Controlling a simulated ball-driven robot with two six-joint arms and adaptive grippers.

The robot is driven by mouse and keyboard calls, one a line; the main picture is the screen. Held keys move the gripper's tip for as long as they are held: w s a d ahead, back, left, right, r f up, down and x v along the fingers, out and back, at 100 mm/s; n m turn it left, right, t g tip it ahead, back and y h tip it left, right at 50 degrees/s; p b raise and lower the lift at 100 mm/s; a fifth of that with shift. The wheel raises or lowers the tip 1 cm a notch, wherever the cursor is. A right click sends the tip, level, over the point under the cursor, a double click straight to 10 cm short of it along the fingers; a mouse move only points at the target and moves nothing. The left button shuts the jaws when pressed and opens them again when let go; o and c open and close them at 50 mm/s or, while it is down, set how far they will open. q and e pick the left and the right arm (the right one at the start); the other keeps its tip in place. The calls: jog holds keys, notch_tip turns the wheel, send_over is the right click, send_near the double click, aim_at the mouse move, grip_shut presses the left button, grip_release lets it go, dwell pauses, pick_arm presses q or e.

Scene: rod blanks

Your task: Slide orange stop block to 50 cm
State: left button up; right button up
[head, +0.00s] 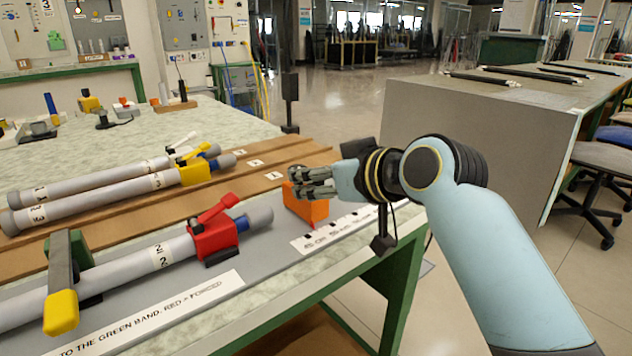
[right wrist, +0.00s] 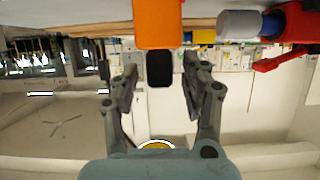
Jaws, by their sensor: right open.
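The strip's print is too small to read for sure. My right gripper (head: 297,183) is at the block's top in the head view and hides part of it. In the right wrist view the gripper (right wrist: 160,75) is open, its fingers apart on either side of a black part (right wrist: 160,68) below the orange block (right wrist: 158,22). I cannot tell whether they touch. My left gripper is not in view.
A grey rod (head: 130,268) lies in a red clamp (head: 213,240) left of the block. A yellow-tipped lever (head: 62,310) crosses it. Two more rods (head: 100,200) lie behind on brown wooden slats (head: 130,245). The bench's front edge runs under my right arm.

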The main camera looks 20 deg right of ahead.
jog(key=shift+w+a, duration=0.1)
jog(key=shift+w, duration=0.1)
jog(key=shift+c, duration=0.2)
grip_shut()
